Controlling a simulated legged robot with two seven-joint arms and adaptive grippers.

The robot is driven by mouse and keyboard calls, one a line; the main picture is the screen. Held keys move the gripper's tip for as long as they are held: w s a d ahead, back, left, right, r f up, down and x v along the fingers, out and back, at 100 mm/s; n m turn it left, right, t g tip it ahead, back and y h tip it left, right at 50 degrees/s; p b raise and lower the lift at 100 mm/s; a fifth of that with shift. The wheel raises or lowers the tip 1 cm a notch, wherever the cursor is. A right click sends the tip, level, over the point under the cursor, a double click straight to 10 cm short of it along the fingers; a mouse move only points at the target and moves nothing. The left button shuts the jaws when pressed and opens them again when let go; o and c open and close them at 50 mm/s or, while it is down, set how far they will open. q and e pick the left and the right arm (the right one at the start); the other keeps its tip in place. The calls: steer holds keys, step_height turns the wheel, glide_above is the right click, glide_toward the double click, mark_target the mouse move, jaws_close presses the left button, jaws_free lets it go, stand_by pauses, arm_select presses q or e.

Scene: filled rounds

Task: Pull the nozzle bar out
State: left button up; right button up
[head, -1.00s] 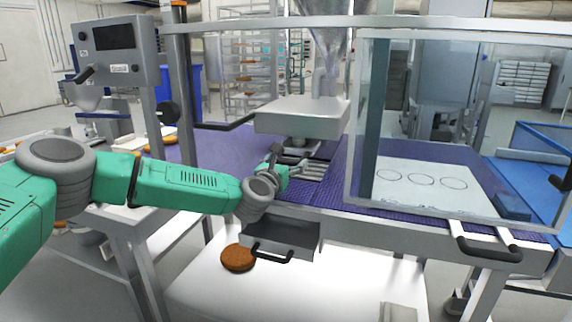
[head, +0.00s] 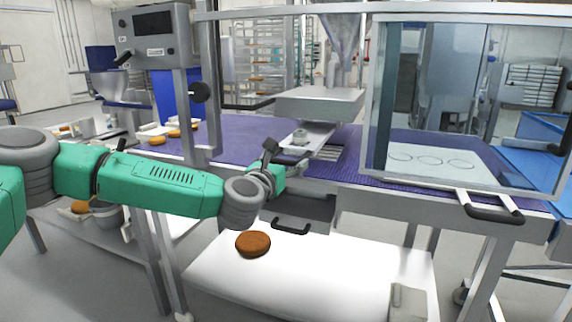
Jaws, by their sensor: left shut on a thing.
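The nozzle bar (head: 314,137) is a flat silver bar under the grey depositor head (head: 320,102). Its near end sticks out toward me above the purple conveyor, with a small round fitting on top. My left gripper (head: 272,155) is at this near end, shut on the bar. The fingers are small and dark here, and they hide the exact grip point. The bar's far end is hidden under the head. My right gripper is not in view.
A grey drawer-like tray (head: 303,210) with a black handle hangs below my left wrist. A clear guard (head: 425,110) stands to the right. A brown round item (head: 253,243) lies on the white lower shelf (head: 335,270). A control box (head: 153,37) is at upper left.

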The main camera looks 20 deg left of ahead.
arm_select(q)
steer(key=shift+s+f, duration=0.1)
steer(key=shift+f, duration=0.05)
steer(key=o, duration=1.5)
steer(key=shift+c, duration=0.2)
steer(key=shift+s+a, duration=0.2)
steer(key=shift+a, duration=0.05)
steer(key=s, duration=1.2)
steer(key=shift+a, duration=0.25)
steer(key=shift+d, duration=0.1)
